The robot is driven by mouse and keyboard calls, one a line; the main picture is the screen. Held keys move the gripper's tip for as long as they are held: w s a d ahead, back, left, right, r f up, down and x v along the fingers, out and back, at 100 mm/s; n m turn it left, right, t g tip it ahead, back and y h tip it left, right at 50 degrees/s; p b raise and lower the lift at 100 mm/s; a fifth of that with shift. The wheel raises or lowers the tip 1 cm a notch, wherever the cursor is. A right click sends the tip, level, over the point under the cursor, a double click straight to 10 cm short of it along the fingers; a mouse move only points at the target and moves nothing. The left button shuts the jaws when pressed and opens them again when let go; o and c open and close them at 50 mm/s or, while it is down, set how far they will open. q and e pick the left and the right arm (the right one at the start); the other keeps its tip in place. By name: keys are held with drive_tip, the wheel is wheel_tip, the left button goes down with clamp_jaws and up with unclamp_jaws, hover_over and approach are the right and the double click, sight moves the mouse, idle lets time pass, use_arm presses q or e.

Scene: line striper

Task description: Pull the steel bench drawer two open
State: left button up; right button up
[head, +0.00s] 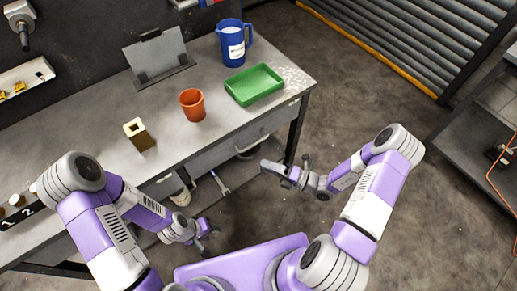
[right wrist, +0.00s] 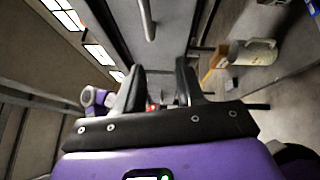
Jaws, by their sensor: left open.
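The steel bench (head: 160,152) stands at the left, with a grey drawer front (head: 212,157) under its top. The drawer has a bar handle (head: 252,143) and looks shut; I cannot read a number on it. In the right wrist view a metal bar handle (right wrist: 148,20) shows ahead, beyond the fingertips. My right gripper (head: 285,168) is open and empty, in front of the drawer's right part and apart from the handle. Its two dark fingers stand apart in the right wrist view (right wrist: 160,85). My left gripper (head: 207,236) is open and empty, low in front of the bench.
On the bench stand a blue jug (head: 232,45), a green tray (head: 232,94), an orange cup (head: 192,108), a brass-coloured block (head: 138,135) and a grey stand (head: 158,58). A dark shelf (head: 470,150) is at the right. The floor between is clear.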

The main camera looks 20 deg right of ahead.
drive_tip(key=w+a+r+m+t+h+b, duration=0.1)
drive_tip(key=w+r+m+t+b, duration=0.1)
drive_tip(key=w, duration=0.5)
drive_tip(key=shift+w+a+m+t+h, duration=0.15)
drive_tip(key=shift+w+m+t+h, duration=0.2)
drive_tip(key=shift+m+t, duration=0.25)
drive_tip(key=shift+r, duration=0.1)
drive_tip(key=shift+c, duration=0.5)
clamp_jaws()
